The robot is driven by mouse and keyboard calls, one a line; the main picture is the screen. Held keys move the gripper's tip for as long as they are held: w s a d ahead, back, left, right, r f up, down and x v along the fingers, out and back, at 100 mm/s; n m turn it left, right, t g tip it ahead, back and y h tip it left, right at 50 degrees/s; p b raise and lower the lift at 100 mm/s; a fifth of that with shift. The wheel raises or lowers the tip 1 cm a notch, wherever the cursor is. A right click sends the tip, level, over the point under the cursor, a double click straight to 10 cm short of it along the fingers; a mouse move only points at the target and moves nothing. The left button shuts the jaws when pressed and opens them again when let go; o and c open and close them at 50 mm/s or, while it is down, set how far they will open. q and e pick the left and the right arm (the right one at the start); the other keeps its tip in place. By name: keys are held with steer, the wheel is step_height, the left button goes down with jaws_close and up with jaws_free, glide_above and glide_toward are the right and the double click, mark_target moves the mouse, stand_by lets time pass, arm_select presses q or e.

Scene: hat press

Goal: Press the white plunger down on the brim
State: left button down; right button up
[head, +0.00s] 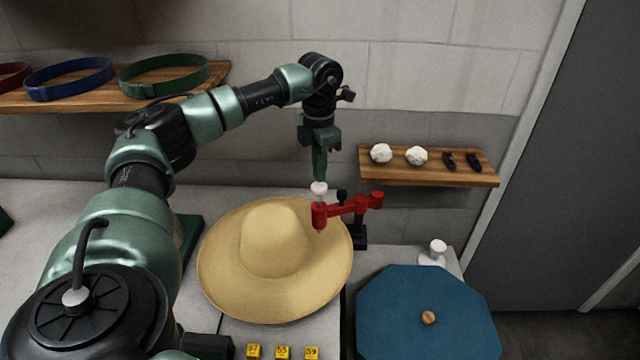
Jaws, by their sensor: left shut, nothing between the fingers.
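A white plunger (319,187) stands on top of the end of a red press arm (348,206), above the right part of a hat's brim. The straw hat (275,240) lies on the grey bench with its crown up, and its brim (275,305) spreads wide around it. My left gripper (319,176) points straight down with its fingers shut and empty. Its tips are just above the white plunger, touching or nearly touching it; I cannot tell which. My right gripper is not in view.
A blue octagonal board (400,305) with a wooden knob lies at the right front, with a white bottle-like object (437,252) behind it. Yellow number tags (283,352) stand at the front edge. A wooden shelf (430,170) is on the wall at right, another (215,75) at upper left.

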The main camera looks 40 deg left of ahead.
mark_target(319, 185)
arm_select(q)
steer(key=shift+f, duration=0.15)
steer(key=shift+f+b, duration=1.45)
steer(key=shift+f, duration=0.95)
steer(key=shift+s+f, duration=0.15)
steer(key=shift+f, duration=0.05)
stand_by(0.3)
steer(key=shift+d, duration=0.1)
steer(key=shift+r+p, duration=0.9)
steer(key=shift+p, duration=0.05)
step_height(319, 185, up, 10)
steer(key=p, duration=0.7)
steer(key=shift+f, duration=0.25)
